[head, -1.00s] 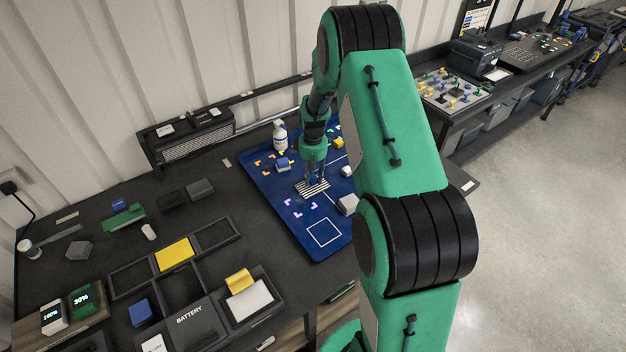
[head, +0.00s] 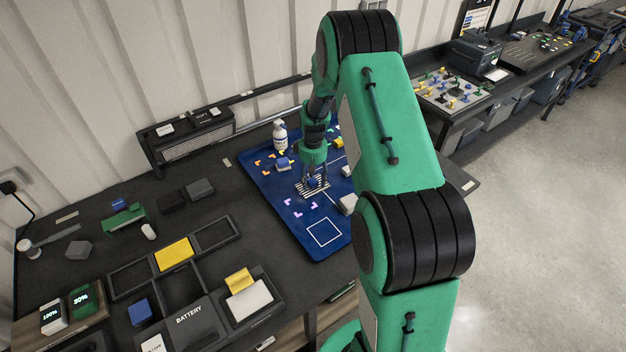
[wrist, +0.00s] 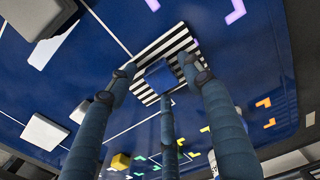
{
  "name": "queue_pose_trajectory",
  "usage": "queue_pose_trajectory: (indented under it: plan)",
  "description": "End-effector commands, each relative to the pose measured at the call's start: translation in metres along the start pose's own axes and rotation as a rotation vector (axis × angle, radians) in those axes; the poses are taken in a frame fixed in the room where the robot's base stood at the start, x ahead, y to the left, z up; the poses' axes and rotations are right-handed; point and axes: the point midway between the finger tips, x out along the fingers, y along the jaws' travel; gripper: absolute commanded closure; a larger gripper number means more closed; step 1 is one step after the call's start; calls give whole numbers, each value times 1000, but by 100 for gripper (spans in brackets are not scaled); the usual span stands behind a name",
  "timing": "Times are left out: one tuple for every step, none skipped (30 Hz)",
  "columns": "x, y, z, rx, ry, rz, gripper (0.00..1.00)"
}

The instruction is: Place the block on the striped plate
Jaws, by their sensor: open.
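The striped plate (head: 304,192) lies on the blue mat, with black and white stripes; it also shows in the wrist view (wrist: 149,98). A small blue block (head: 312,182) rests on the plate, seen close up in the wrist view (wrist: 160,76). My gripper (head: 312,185) is open over the plate, its three fingers spread around the block. In the wrist view the fingertips of my gripper (wrist: 165,88) stand apart from the block on the sides I can see.
The blue mat (head: 275,206) also holds a white bottle (head: 280,136), a blue-grey block (head: 284,165), a pale grey block (head: 348,204) and a yellow block (head: 338,143). Purple corner marks and a white square outline lie on bare mat in front of the plate.

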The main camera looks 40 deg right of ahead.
Motion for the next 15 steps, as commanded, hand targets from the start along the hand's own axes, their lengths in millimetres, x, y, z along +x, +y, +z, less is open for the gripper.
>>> queue_pose_trajectory:
  plan:
    - [0, 0, 0, 0, 0, 0, 50]
    - [-1, 0, 0, 0, 0, 0, 50]
    - [-2, 0, 0, 0, 0, 0, 50]
    - [-3, 0, 0, 0, 0, 0, 50]
    - [-4, 0, 0, 0, 1, 0, 50]
    - [-6, 0, 0, 0, 1, 1, 50]
    - [-8, 0, 0, 0, 1, 1, 50]
    - [-10, 0, -1, 0, 1, 1, 50]
    - [-14, 0, -1, 0, 1, 1, 50]
    - [-17, 0, -1, 0, 1, 1, 50]
    - [-20, 0, -1, 0, 1, 1, 50]
    - [-25, 0, -1, 0, 2, 1, 50]
    - [-30, 0, -1, 0, 2, 1, 50]
    - [-34, 1, -1, 0, 3, 2, 50]
    - [-40, 1, -1, 0, 3, 2, 50]
